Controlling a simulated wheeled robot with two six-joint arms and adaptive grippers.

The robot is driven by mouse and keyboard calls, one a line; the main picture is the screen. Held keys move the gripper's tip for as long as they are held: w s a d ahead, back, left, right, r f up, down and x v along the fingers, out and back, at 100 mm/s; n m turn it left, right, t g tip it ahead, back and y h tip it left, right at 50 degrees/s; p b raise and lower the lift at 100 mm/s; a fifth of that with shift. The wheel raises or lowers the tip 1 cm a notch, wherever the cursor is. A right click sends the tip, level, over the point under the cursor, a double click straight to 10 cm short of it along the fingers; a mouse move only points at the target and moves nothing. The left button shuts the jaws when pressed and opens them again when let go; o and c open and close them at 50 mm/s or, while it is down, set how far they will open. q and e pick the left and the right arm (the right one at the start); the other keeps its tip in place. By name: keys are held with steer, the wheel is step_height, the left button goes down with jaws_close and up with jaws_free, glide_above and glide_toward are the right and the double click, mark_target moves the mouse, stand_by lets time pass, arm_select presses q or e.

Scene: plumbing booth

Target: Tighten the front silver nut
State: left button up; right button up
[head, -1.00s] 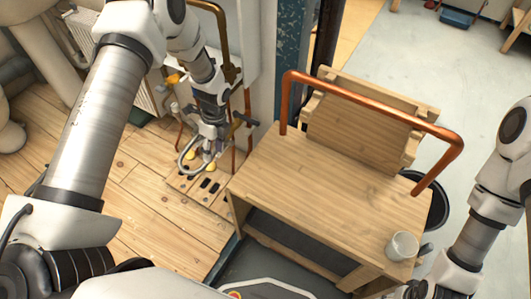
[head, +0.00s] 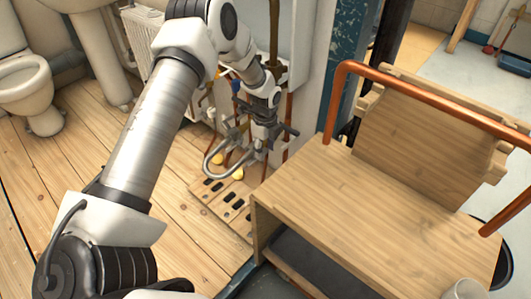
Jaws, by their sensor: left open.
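A silver U-shaped pipe (head: 209,160) curves out just left of the gripper. I cannot make out the front silver nut; the fingers and pipes crowd that spot, and it is too small to tell whether the gripper touches anything. My right gripper is out of view.
A wooden bench (head: 370,205) with a copper pipe (head: 430,90) stands on the right, with a cup (head: 463,290) at its front corner. A wooden board with dark slots (head: 232,203) lies below the fittings. A toilet (head: 27,85) stands far left. Wooden floor is clear between.

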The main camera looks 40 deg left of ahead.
arm_select(q)
steer(key=shift+f, duration=0.2)
jaws_close()
steer(key=shift+r+p, duration=0.1)
steer(key=shift+p, duration=0.25)
steer(key=p, duration=0.1)
steer(key=y+p, duration=0.1)
steer(key=p, duration=0.1)
steer(key=shift+d+r+p, duration=0.15)
steer(key=shift+d+p, duration=0.1)
steer(key=shift+p, duration=0.05)
steer(key=shift+s+d+f+y+p, duration=0.15)
steer(key=shift+f+y+p, duration=0.5)
steer(key=shift+y+p, duration=0.35)
steer(key=shift+f+y, duration=0.6)
jaws_free()
